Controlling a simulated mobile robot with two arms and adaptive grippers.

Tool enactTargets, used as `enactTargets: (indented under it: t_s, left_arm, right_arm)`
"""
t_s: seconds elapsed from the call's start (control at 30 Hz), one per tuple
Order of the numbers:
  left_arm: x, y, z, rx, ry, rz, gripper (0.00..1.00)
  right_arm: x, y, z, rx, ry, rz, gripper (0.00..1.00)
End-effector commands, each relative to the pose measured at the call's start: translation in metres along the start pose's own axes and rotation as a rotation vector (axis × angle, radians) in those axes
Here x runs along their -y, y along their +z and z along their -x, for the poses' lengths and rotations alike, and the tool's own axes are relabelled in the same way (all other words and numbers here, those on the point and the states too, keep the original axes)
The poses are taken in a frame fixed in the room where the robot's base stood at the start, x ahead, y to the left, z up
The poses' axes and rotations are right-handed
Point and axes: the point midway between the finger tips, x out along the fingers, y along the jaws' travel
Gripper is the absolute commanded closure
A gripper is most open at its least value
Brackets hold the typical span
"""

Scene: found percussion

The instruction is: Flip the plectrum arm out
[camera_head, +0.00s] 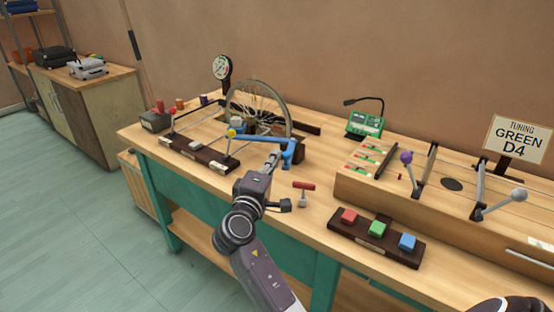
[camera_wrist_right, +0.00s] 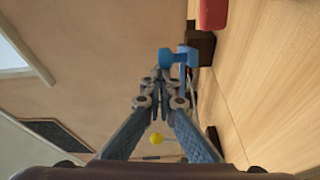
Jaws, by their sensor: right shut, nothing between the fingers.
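A blue arm (camera_head: 265,139), which looks like the plectrum arm, reaches from a blue upright post beside the spoked wheel (camera_head: 270,95). It also shows in the right wrist view (camera_wrist_right: 180,57), just beyond my fingertips. My right gripper (camera_head: 275,156) is shut and empty, close to the front of the blue post. I cannot tell whether it touches the blue part. In the right wrist view my right gripper (camera_wrist_right: 165,78) has its fingertips together. Part of the wheel's lower side is hidden behind the blue arm. My left gripper is not in view.
A yellow-knobbed lever (camera_head: 231,133) stands left of my right gripper. A red-handled tool (camera_head: 304,187) stands to its right, near red, green and blue buttons (camera_head: 376,228). A green device (camera_head: 365,124) and a "TUNING GREEN D4" sign (camera_head: 517,138) stand further back. The bench front is partly clear.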

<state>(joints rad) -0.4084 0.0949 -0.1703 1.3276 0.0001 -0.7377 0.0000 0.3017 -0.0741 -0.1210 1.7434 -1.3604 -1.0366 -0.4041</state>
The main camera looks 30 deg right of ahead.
Motion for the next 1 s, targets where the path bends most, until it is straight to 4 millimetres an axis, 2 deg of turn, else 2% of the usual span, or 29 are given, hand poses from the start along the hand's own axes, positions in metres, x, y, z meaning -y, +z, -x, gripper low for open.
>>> enactTargets:
  t_s: [0.2,0.57,0.67,1.0]
  left_arm:
    - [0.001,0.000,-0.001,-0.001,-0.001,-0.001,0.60]
    - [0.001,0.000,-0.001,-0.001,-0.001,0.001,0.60]
    - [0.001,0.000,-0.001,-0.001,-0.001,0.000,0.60]
    - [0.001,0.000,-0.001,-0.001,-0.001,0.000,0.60]
  right_arm:
    - [0.002,0.008,-0.003,0.021,-0.003,0.004,1.00]
    - [-0.003,0.008,-0.003,0.023,-0.001,0.006,1.00]
    - [-0.016,0.005,-0.003,0.022,0.003,0.003,1.00]
    - [-0.081,-0.013,-0.002,0.003,0.007,-0.001,1.00]
